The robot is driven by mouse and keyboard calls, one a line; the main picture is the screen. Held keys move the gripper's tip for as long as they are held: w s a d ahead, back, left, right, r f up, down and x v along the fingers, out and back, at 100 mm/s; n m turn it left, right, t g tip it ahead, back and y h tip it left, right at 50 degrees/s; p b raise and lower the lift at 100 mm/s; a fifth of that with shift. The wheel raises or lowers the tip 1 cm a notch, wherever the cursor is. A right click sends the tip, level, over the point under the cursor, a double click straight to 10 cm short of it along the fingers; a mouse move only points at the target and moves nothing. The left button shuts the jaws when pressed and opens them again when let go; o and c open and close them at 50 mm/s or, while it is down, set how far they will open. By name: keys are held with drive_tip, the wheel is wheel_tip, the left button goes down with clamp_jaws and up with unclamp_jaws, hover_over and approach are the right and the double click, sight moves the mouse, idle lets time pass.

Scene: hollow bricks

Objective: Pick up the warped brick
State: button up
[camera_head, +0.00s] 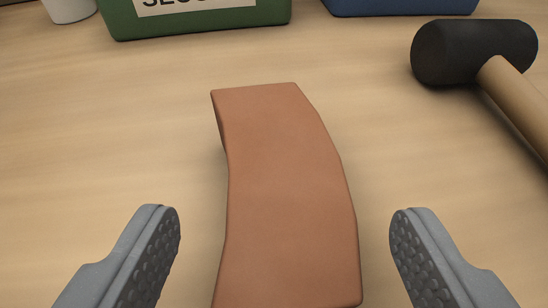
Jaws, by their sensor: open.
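The warped brick (285,195) is a reddish-brown, curved block lying on the wooden table in the middle of the view. It runs lengthwise away from me and bows to the right along its length. My gripper (285,230) is open, with one grey, studded finger on each side of the brick's near part. A gap shows between each finger and the brick, so neither appears to touch it. The brick's near end reaches almost to the bottom edge of the view.
A mallet (470,55) with a black head and wooden handle lies at the right. A green bin (215,22) with a partly cut-off label and a blue bin (400,6) stand at the back. A white cup (70,9) stands at the far left. The table's left side is clear.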

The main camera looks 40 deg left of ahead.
drive_tip(key=shift+x, duration=0.85)
drive_tip(key=c, duration=1.4)
drive_tip(key=shift+o, duration=0.2)
drive_tip(key=shift+r, duration=0.1)
